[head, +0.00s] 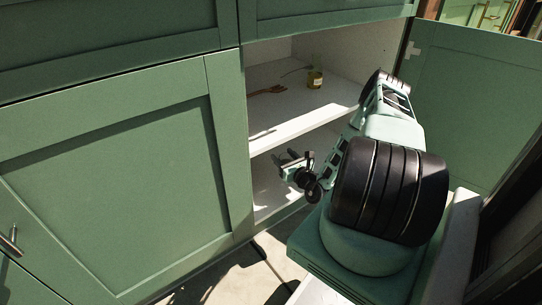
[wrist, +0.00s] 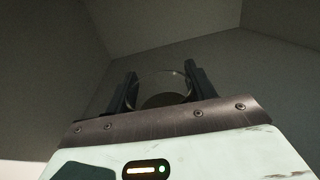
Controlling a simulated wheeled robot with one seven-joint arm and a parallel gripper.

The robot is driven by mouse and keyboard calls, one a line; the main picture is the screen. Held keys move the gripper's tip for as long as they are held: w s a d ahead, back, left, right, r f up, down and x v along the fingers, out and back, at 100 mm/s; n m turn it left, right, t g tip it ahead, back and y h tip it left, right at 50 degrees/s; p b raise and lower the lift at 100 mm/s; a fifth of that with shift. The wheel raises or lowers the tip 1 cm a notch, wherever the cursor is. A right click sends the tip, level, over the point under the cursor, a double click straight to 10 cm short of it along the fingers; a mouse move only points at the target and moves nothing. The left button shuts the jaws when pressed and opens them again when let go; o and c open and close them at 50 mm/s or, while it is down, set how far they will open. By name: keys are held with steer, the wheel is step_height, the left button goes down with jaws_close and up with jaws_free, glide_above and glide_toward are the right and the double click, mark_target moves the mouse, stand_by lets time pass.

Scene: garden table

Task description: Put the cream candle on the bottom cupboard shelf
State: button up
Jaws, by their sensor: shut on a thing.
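My gripper (head: 287,168) reaches into the lower compartment of the open green cupboard, close above the bottom shelf (head: 266,202). In the wrist view my gripper (wrist: 160,84) is shut on a round thing with a clear glass rim, which I take for the cream candle (wrist: 165,101). It sits between the two dark fingers. Its colour looks dark in the shade, and its lower part is hidden behind the gripper. I cannot make it out in the head view. Whether it touches the shelf cannot be told.
The open cupboard door (head: 470,105) stands to the right of my arm. A closed door (head: 125,180) is on the left.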

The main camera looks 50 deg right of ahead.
steer(key=w+d+f+b, duration=0.1)
steer(key=w+b, duration=0.1)
steer(key=w, duration=0.1)
steer(key=w+d+f+b, duration=0.1)
steer(key=w+b, duration=0.2)
steer(key=w+d+f+b, duration=0.1)
steer(key=w+b, duration=0.1)
steer(key=w, duration=0.1)
steer(key=shift+d+f, duration=0.15)
steer(key=shift+f, duration=0.05)
steer(key=shift+f, duration=0.15)
steer(key=o, duration=1.3)
steer(key=shift+s, duration=0.1)
steer(key=shift+s, duration=0.3)
steer(key=p+v, duration=0.5)
steer(key=v, duration=0.6)
steer(key=shift+s+a, duration=0.2)
